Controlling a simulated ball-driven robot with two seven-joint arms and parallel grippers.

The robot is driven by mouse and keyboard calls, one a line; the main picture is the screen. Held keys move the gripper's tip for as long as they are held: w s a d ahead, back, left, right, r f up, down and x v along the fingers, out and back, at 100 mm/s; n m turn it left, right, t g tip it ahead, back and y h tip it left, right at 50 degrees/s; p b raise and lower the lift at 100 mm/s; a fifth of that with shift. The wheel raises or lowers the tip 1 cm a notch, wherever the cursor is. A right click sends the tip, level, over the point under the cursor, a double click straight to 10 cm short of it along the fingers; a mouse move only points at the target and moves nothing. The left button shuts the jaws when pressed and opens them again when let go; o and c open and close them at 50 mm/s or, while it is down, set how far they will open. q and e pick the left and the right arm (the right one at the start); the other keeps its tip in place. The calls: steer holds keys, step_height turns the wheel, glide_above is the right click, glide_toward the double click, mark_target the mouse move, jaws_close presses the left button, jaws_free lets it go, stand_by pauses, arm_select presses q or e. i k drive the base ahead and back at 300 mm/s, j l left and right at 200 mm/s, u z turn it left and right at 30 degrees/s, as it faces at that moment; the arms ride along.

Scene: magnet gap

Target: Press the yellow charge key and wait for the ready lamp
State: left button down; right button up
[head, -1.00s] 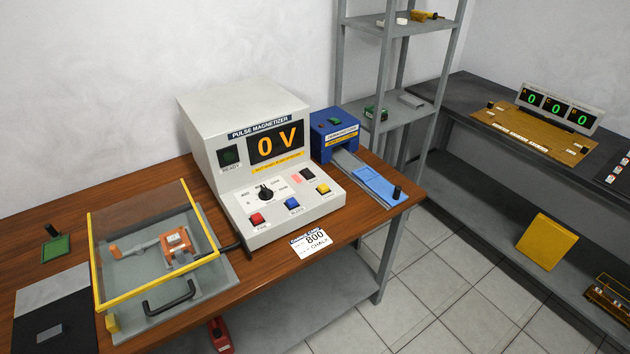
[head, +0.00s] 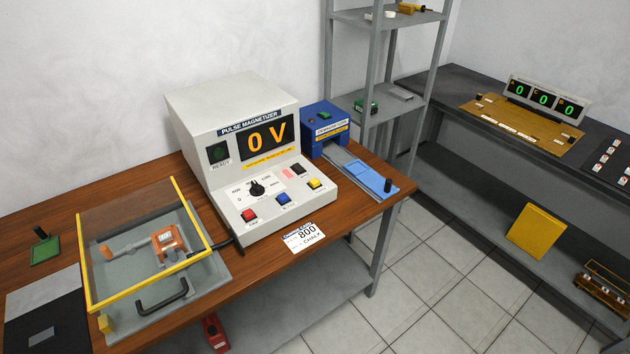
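The pulse magnetizer (head: 190,115) is a pale box on the wooden bench, and its orange display (head: 268,139) reads 0 V. The yellow charge key (head: 315,184) is at the right of its sloped front panel, with nothing over it. The ready lamp (head: 217,152) on the left of its face is dark green and looks unlit. A red key (head: 249,215), a blue key (head: 283,199), a black key (head: 298,169) and a black dial (head: 257,188) share the panel. Neither of my grippers is in view.
A fixture with a yellow-framed clear cover (head: 146,297) stands left of the magnetizer. A card reading 800 (head: 304,237) lies at the bench's front edge. A blue device (head: 322,120) with a slide stands to the right. A grey shelf and a second bench are further right.

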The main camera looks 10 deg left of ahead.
mark_target(314, 182)
steer(key=i+l+u, duration=0.25)
steer(key=i, duration=0.2)
steer(key=i+l+u, duration=0.25)
steer(key=i+l, duration=0.1)
steer(key=i, duration=0.05)
